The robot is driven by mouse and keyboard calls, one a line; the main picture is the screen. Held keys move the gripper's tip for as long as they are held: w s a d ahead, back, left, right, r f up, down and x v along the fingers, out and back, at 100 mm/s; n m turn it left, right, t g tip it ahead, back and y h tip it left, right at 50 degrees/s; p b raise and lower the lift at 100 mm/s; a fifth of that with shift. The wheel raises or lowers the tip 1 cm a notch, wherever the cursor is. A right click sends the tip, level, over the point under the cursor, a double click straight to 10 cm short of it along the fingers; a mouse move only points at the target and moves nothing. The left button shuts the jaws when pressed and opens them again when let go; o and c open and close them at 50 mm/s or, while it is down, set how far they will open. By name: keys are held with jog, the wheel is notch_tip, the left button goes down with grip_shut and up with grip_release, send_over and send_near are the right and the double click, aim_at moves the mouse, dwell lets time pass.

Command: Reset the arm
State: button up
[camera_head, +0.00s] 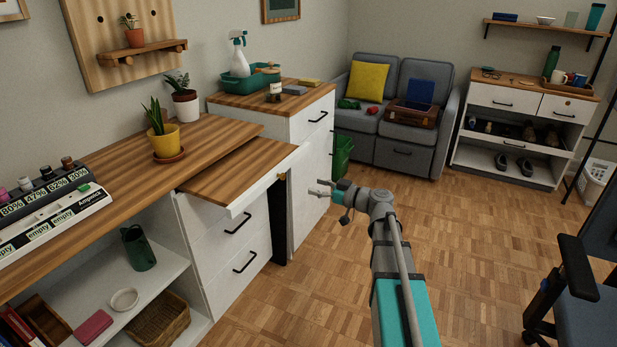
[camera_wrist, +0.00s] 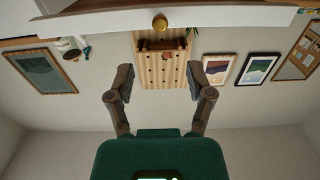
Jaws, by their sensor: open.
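My gripper (camera_head: 318,188) is at the end of my grey and teal arm, which reaches up from the bottom of the head view. It is held in the air in front of the white cabinet, right of the pulled-out wooden board (camera_head: 222,172). In the wrist view my gripper (camera_wrist: 161,82) has its two dark fingers wide apart with nothing between them. A round brass knob (camera_wrist: 160,22) on a white front edge shows beyond the fingers, near the top of that view. No object is held.
The desk (camera_head: 215,133) with the yellow plant pot (camera_head: 165,141) is on the left. A drawer cabinet (camera_head: 306,124) stands behind. A grey sofa (camera_head: 407,83) and a white shelf unit (camera_head: 485,155) are at the back. An office chair (camera_head: 582,315) is at right. The middle floor is clear.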

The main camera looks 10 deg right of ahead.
jog(key=s+a+f+m+g+h, duration=0.35)
jog(key=s+a+f+g, duration=0.45)
jog(key=f, duration=0.3)
jog(key=s+d+f+m+g+h, duration=0.25)
jog(key=s+f+h, duration=0.2)
jog(key=s, duration=0.25)
jog(key=s+d+f+m+g+h, duration=0.1)
jog(key=s+f+m+h, duration=0.25)
jog(key=s+h, duration=0.3)
notch_tip(320, 180, up, 35)
jog(key=p, duration=3.4)
jog(key=shift+d+y, duration=0.15)
jog(key=shift+y, duration=0.2)
